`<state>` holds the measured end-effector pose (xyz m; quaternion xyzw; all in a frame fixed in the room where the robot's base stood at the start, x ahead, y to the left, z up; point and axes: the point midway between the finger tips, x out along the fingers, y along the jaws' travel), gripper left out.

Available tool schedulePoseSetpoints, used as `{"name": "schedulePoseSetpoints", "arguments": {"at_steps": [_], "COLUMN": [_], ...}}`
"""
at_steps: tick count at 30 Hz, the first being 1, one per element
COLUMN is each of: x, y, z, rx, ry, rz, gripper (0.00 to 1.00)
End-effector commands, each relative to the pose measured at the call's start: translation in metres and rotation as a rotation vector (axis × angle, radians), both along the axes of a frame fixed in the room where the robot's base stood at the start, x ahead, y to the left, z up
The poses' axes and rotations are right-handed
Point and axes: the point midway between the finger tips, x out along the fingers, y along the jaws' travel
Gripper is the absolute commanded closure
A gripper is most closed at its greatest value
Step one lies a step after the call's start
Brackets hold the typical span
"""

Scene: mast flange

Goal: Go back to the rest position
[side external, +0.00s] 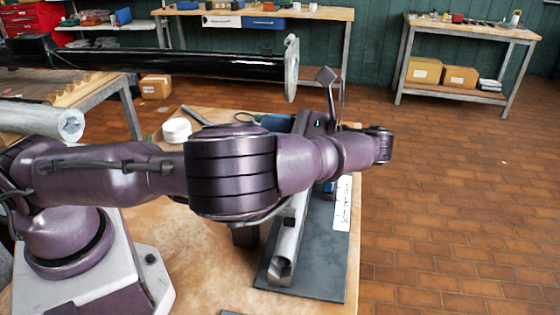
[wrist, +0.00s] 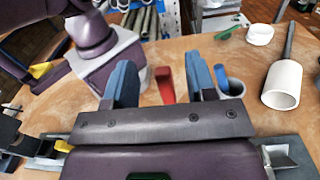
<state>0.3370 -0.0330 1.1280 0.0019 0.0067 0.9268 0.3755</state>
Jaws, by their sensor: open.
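In the wrist view my gripper (wrist: 160,66) is open, with its two blue fingers wide apart. A red upright piece (wrist: 165,85) shows in the gap between them, and I see no contact with either finger. Nothing is held. In the side external view my arm reaches across the wooden table (side external: 215,285), and the fingers are hidden or too unclear to make out. The black mast tube (side external: 200,64) with a pale flange (side external: 291,68) at its end lies level behind and above my arm.
A dark plate (side external: 325,265) with a metal bar fixture (side external: 283,262) lies below my arm. A white roll (side external: 177,130) stands behind it. The wrist view shows a white cylinder (wrist: 282,85), a green tool (wrist: 228,32) and a cup (wrist: 232,87). The tiled floor at right is clear.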

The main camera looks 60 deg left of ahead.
Motion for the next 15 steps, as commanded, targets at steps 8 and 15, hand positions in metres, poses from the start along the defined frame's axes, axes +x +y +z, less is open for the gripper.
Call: {"name": "schedulePoseSetpoints", "arguments": {"at_steps": [8, 15], "x": [-0.026, -0.054], "y": [0.056, 0.070], "z": [0.005, 0.012], "rx": [-0.311, -0.551], "ry": [-0.245, -0.572], "rz": [0.129, 0.245], "gripper": [0.49, 0.49]}}
